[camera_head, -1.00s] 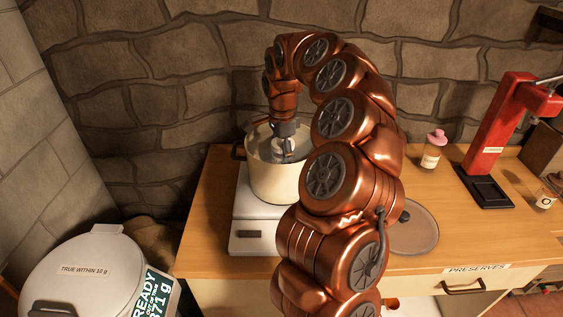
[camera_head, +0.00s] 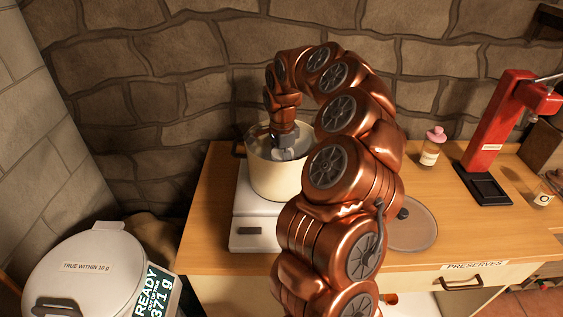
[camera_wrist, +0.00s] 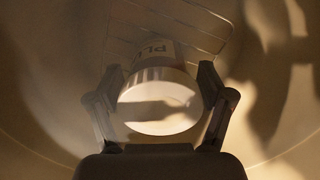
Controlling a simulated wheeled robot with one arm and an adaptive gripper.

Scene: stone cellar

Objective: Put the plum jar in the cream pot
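In the wrist view the plum jar (camera_wrist: 158,98), with a pale round lid and a label partly reading "PLU", sits between the two fingers of my gripper (camera_wrist: 160,92). The fingers appear closed on its sides. The pot's curved inner wall (camera_wrist: 40,90) surrounds them, and a wire rack (camera_wrist: 200,30) shows beyond the jar. Whether the jar touches the rack cannot be told.
A lid (camera_head: 415,230) lies right of my arm. A pink-capped jar (camera_head: 431,148) and a red press (camera_head: 492,135) stand further right. A white drum (camera_head: 85,270) with a display is at the lower left.

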